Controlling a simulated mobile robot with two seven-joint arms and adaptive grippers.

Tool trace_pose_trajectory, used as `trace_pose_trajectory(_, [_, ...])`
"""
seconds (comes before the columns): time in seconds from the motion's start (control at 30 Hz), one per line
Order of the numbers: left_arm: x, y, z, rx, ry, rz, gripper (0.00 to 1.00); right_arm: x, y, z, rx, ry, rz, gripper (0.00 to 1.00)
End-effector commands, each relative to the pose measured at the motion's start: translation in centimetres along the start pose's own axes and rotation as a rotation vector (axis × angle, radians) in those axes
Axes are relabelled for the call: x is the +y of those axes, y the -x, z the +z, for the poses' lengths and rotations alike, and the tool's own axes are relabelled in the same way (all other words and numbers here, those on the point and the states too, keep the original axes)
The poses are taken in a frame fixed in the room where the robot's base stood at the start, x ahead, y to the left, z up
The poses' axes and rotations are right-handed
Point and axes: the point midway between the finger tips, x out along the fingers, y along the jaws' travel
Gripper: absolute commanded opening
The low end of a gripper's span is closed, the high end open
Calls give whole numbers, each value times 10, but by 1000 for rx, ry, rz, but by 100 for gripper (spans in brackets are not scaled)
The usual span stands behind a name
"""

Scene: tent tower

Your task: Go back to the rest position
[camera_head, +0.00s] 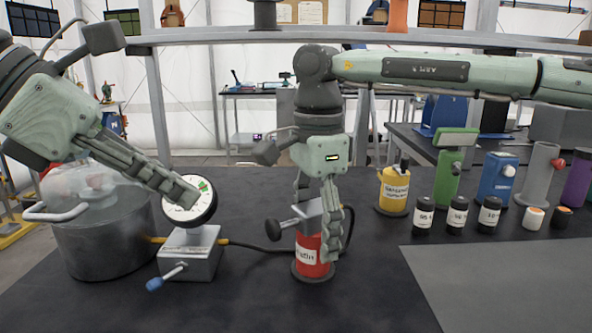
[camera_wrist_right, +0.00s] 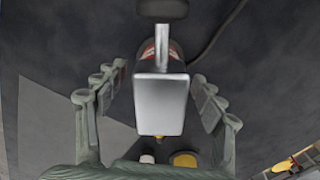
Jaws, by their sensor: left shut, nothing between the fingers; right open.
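My left gripper (camera_head: 183,196) is shut and empty, its fingertips in front of the round white dial gauge (camera_head: 203,205). The gauge stands on a small metal box (camera_head: 190,255) with a blue-tipped lever. My right gripper (camera_head: 322,228) points down at a red labelled canister (camera_head: 313,254) with a grey metal top and a black side knob. In the right wrist view, the fingers of the right gripper (camera_wrist_right: 159,80) are spread on both sides of the metal top (camera_wrist_right: 160,103), with visible gaps. The canister's red body (camera_wrist_right: 148,50) is mostly hidden there.
A large metal pot with a clear dome (camera_head: 95,235) stands at left. Yellow (camera_head: 393,190), green (camera_head: 447,175) and blue (camera_head: 497,178) devices stand at back right, with several small black jars (camera_head: 456,215) before them. A grey mat (camera_head: 510,285) lies clear at front right.

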Motion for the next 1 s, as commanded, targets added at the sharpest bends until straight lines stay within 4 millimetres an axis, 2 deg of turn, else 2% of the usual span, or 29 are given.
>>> trace_pose_trajectory(0.17, [0, 0, 0, 0, 0, 0, 0, 0, -28, 0, 1, 0, 1, 69])
trace_pose_trajectory(0.3, [0, -14, 0, 1, 1, -2, 0, 0, -27, 0, 0, -1, -1, 69])
trace_pose_trajectory(0.57, [0, -20, 0, 0, 1, 0, 0, 0, -27, 0, 0, 0, 0, 69])
trace_pose_trajectory(0.83, [0, -16, 0, 0, 1, 1, 0, 0, -26, 0, 0, 0, 0, 69])
trace_pose_trajectory(1.0, [0, 0, 0, -2, -1, 3, 0, 0, -23, 0, 0, 0, -2, 69])
